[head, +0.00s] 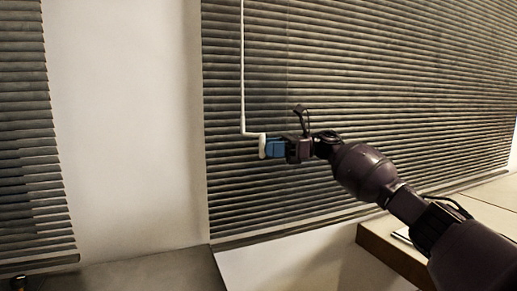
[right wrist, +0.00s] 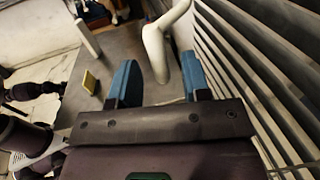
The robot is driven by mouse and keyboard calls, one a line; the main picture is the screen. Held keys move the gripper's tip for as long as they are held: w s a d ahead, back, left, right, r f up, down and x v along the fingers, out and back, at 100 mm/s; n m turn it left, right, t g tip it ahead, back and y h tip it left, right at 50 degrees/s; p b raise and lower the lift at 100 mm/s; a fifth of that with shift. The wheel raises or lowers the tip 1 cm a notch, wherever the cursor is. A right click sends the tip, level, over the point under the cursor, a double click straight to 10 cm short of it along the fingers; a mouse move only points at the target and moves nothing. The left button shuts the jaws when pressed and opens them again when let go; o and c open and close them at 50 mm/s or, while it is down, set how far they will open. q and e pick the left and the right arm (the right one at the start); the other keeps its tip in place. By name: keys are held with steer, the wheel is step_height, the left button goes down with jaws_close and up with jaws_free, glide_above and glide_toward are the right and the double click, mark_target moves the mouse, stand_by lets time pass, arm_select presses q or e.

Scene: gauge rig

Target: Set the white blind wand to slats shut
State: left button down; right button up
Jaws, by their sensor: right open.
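The white blind wand (head: 242,70) hangs in front of the slatted blind (head: 400,80) in the head view. Its lower end bends right into a short crank and a downward handle (head: 262,147). My right gripper (head: 270,148) is at this handle, with blue fingers. In the right wrist view the wand handle (right wrist: 155,50) stands between the two open fingers (right wrist: 158,85), with a visible gap to the left finger. Contact with the right finger cannot be told. The slats show as separate strips with dark bands between them. My left gripper is not seen.
A second blind (head: 30,150) hangs at the left, past a plain pale wall strip (head: 125,110). A grey surface (head: 150,272) lies below, and a wooden-edged counter (head: 385,250) is at the lower right. A small yellow block (right wrist: 89,82) shows in the right wrist view.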

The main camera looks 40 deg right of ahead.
steer(key=v, duration=0.6)
steer(key=shift+d, duration=0.25)
steer(key=shift+s, duration=0.1)
